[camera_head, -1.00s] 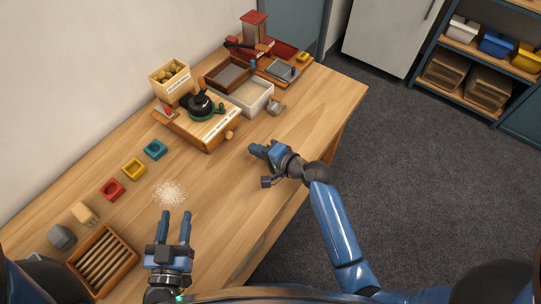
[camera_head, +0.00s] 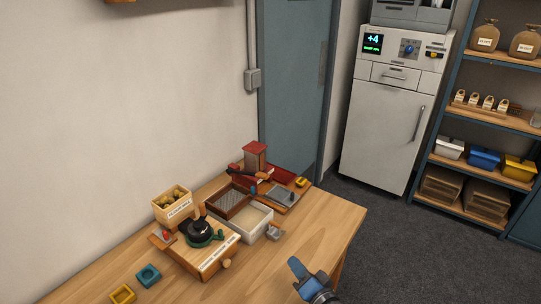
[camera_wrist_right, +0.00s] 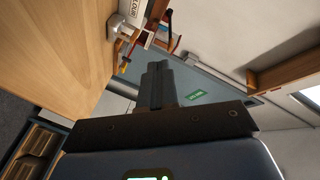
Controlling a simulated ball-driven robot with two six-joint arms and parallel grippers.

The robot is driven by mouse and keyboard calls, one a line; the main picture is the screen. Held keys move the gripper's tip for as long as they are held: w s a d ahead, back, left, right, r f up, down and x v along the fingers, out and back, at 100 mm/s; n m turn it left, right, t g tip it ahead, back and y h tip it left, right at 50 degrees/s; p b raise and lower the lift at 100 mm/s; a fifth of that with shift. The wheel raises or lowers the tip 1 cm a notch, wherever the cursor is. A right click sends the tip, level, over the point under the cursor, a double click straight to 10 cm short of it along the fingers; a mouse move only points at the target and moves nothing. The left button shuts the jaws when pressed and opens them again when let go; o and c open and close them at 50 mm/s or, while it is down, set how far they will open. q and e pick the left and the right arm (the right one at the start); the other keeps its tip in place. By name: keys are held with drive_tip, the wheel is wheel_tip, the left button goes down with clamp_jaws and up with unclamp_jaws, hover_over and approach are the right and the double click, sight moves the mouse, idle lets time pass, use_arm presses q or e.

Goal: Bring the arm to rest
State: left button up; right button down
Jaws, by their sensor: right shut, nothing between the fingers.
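My right gripper (camera_head: 301,275) is at the bottom of the head view, over the front edge of the wooden table (camera_head: 317,234). It is shut and empty, with its fingers pointing up and left in the picture. In the right wrist view its dark fingers (camera_wrist_right: 157,80) are together, with nothing between them. The same table (camera_wrist_right: 75,45) is at the upper left of that view. My left gripper is outside both current views.
On the table are a labelled chestnut box (camera_head: 177,210), a black-and-green tool on a wooden block (camera_head: 201,232), a white tray (camera_head: 253,222) and a red stand (camera_head: 256,155). A white fridge (camera_head: 383,135) and a shelf unit (camera_head: 485,135) stand behind. Dark floor (camera_head: 430,250) lies clear at right.

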drive_tip(key=s+d+n+t+h, duration=0.1)
drive_tip(key=s+d+h, duration=0.1)
drive_tip(key=s+d, duration=0.3)
drive_tip(key=s+d+n+t+h, duration=0.1)
drive_tip(key=s+d, duration=0.3)
drive_tip(key=s, duration=0.7)
drive_tip(key=s+d+n+h, duration=0.3)
drive_tip(key=s+d+h, duration=0.1)
drive_tip(key=s, duration=0.4)
drive_tip(key=shift+s+d+f+t, duration=0.15)
drive_tip(key=shift+s+d+t, duration=0.25)
drive_tip(key=shift+d, duration=0.45)
